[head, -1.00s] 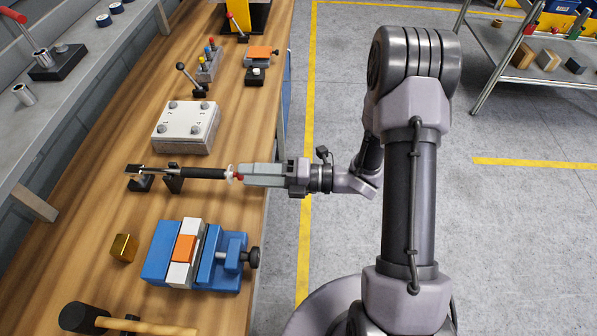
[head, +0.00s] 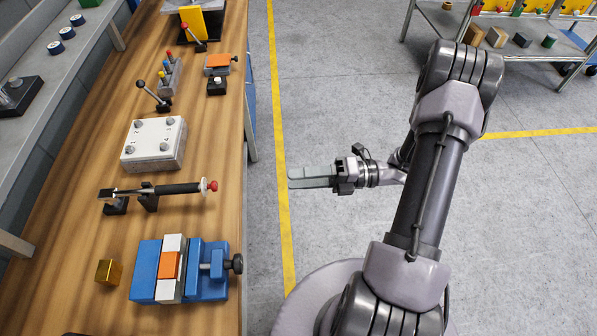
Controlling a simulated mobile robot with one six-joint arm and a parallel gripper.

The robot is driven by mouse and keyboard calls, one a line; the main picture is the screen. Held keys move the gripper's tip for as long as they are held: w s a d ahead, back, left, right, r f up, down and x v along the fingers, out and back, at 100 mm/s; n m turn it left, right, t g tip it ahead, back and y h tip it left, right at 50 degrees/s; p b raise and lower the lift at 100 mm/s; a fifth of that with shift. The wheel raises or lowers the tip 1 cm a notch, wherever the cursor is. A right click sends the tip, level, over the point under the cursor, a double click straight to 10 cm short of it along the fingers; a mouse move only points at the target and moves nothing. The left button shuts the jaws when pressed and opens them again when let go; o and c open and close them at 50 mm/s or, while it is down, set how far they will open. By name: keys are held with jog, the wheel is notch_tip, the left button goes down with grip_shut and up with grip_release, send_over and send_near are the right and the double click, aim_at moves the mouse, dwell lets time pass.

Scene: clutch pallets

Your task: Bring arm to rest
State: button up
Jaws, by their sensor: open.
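My gripper (head: 292,178) is off to the right of the wooden workbench (head: 95,225), above the grey floor. Its long flat fingers point left toward the bench, and nothing shows between them. A tool with a black handle and a red-tipped end (head: 180,188) lies level across two small black stands on the bench, left of my gripper and apart from it.
A blue vise (head: 205,271) holding an orange block (head: 170,265) stands nearer on the bench, with a brass cube (head: 108,272) beside it. A white plate block (head: 154,142) lies beyond the tool. A metal shelf cart (head: 480,38) stands at the back right. Open floor lies between.

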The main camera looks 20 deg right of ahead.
jog(key=w+d+r+m+t+h, duration=0.25)
jog(key=w+m+h, duration=0.25)
jog(key=w, duration=0.3)
jog(key=w+d+r+m+t+h, duration=0.25)
jog(key=w+r+m+h, duration=0.2)
jog(key=w, duration=0.35)
notch_tip(320, 180, up, 11)
jog(key=s+d+m+h, duration=0.1)
jog(key=d+m+h, duration=0.2)
jog(key=m+h, duration=0.8)
jog(key=s+a+m+g+y, duration=0.2)
jog(key=s+a+m, duration=0.6)
jog(key=s, duration=0.5)
jog(key=s+a+m+g+y, duration=0.3)
jog(key=s+a+m, duration=0.6)
jog(key=s, duration=0.4)
jog(key=shift+r+m, duration=0.45)
jog(key=shift+m, duration=0.1)
jog(key=shift+s+y, duration=0.1)
jog(key=shift+y, duration=0.15)
